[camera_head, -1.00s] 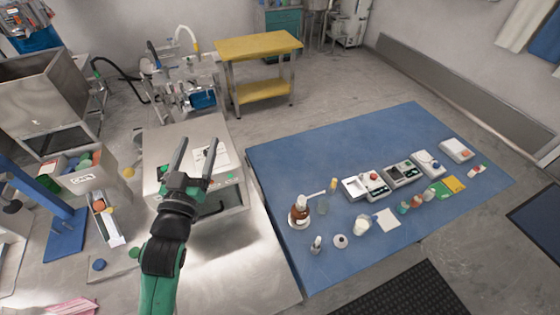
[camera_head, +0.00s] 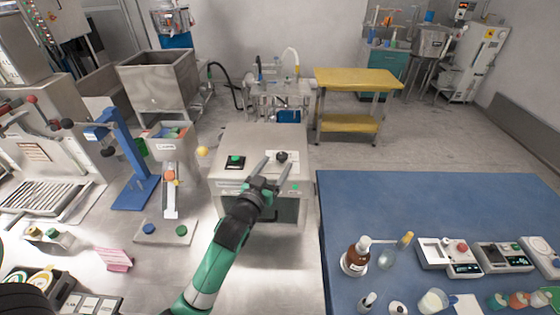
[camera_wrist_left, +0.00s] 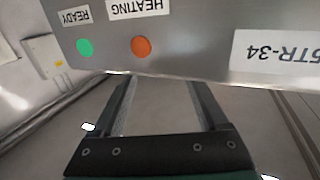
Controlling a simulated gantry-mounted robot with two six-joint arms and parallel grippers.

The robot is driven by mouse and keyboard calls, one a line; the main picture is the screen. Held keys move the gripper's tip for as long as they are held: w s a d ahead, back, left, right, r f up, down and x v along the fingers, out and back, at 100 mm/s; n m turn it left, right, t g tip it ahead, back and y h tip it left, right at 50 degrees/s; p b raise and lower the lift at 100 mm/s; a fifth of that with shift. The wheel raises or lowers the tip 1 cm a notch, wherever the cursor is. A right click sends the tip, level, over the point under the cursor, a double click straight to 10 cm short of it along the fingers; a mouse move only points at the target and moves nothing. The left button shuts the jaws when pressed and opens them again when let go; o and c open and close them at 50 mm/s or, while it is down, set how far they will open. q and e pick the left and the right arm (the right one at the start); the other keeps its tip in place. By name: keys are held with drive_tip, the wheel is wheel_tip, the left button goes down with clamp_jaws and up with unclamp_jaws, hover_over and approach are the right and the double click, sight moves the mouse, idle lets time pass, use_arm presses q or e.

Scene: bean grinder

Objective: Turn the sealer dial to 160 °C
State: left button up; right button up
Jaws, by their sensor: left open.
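The sealer (camera_head: 240,140) is a grey metal box on the steel bench in the head view. A black dial (camera_head: 282,156) sits on a white plate on its top. My left gripper (camera_head: 275,166) is open and empty just in front of the dial, its fingers apart; whether they touch the sealer cannot be told. In the left wrist view the open fingers (camera_wrist_left: 165,82) show below the sealer's front panel (camera_wrist_left: 190,50), which carries a green READY light (camera_wrist_left: 84,47) and an orange HEATING light (camera_wrist_left: 140,46). The dial setting is too small to read. My right gripper is out of view.
A blue-topped table (camera_head: 400,200) with bottles and scales is to the right. Bare bench lies in front of the sealer.

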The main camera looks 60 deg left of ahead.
sight(280, 160)
use_arm(q)
drive_tip(key=x, duration=0.3)
drive_tip(key=shift+w+a, duration=0.2)
